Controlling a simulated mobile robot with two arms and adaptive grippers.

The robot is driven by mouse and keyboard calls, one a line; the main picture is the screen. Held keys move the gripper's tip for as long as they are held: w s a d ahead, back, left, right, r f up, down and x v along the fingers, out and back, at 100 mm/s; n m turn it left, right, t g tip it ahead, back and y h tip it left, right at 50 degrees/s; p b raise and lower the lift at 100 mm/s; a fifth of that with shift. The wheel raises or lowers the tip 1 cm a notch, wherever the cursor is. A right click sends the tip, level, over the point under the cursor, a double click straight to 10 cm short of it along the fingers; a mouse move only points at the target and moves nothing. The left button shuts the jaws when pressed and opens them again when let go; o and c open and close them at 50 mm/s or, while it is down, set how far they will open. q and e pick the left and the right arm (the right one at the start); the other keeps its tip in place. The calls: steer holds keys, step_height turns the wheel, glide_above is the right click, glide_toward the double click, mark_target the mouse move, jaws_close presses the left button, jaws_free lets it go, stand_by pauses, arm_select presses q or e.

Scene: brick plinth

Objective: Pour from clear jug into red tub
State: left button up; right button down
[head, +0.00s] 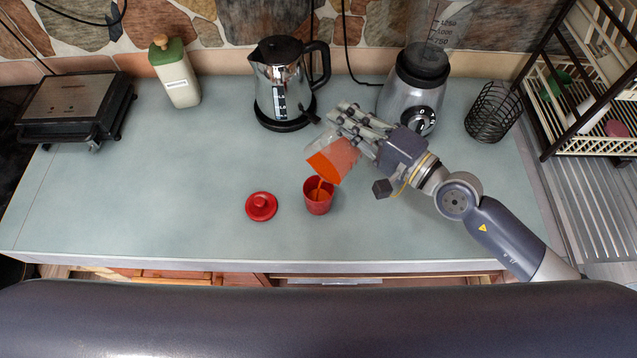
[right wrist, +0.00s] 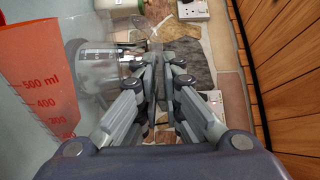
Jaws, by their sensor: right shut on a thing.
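The clear jug (head: 334,160) holds orange-red liquid and is tilted over the red tub. Its wall with volume marks also shows at the left of the right wrist view (right wrist: 38,85). My right gripper (head: 346,118) is shut on the jug, coming from the right. The red tub (head: 319,203) stands upright on the counter, open at the top. A thin orange stream runs from the jug's lip into the tub, and orange liquid shows inside it. A red lid (head: 261,206) with a knob lies on the counter left of the tub. My left gripper is not in view.
A kettle (head: 281,85), a blender (head: 412,90) and a black wire basket (head: 493,112) stand along the back. A green-capped bottle (head: 175,75) and a grill (head: 72,105) are at the left. A dish rack (head: 590,95) is at the right. The counter's left front is clear.

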mark_target(332, 130)
steer(key=shift+s+a+r+n+p, duration=0.35)
steer(key=shift+s+a+n+p, duration=0.2)
steer(key=shift+s+n+p, duration=0.1)
steer(key=shift+s+a+r+n+p, duration=0.3)
steer(key=shift+s+a+n+p, duration=0.25)
steer(key=shift+p, duration=0.1)
steer(key=shift+s+a+n, duration=0.2)
steer(key=shift+n, duration=0.1)
steer(key=shift+s+a+r+n+p, duration=0.1)
steer(key=shift+s+a+n+p, duration=0.35)
steer(key=shift+s+n+p, duration=0.1)
steer(key=shift+s+a, duration=0.15)
steer(key=shift+s+a+n, duration=0.2)
steer(key=shift+s+n, duration=0.05)
steer(key=shift+n, duration=0.1)
steer(key=shift+s+a+n+p, duration=0.5)
steer(key=shift+s+a+n, duration=0.1)
steer(key=shift+s+a+f+n, duration=0.3)
steer(key=shift+s+a+n, duration=0.45)
steer(key=shift+s+n, duration=0.15)
steer(key=shift+s+a+f+n+b, duration=0.15)
steer(key=shift+s+a+f+n, duration=0.15)
steer(key=shift+s+a+n, duration=0.25)
steer(key=shift+s+a+f+n+b, duration=0.15)
steer(key=shift+s+a+f+n, duration=0.1)
steer(key=shift+s+a+n, duration=0.3)
stand_by(1.7)
